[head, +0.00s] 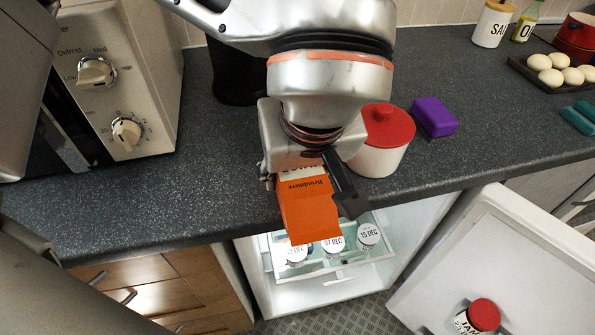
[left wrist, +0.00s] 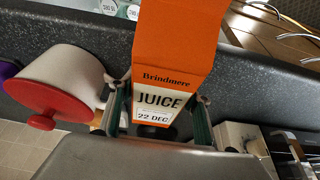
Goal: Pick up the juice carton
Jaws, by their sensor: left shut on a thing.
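The juice carton (head: 309,210) is orange with a white lower part and the words "Brindmere" and "JUICE". My left gripper (head: 310,185) is shut on it, and the carton sticks out past the counter's front edge above the open fridge. In the left wrist view the carton (left wrist: 178,50) stands between the two fingers of my left gripper (left wrist: 160,112), with its label "22 DEC" facing the camera. Part of the carton is hidden by the gripper in the head view. My right gripper is not in view.
A white pot with a red lid (head: 385,135) stands close beside the gripper. A microwave (head: 110,90) is at the left. The fridge door (head: 500,265) stands open, with dated jars (head: 333,245) inside. A purple block (head: 434,117) and an egg tray (head: 530,75) are further right.

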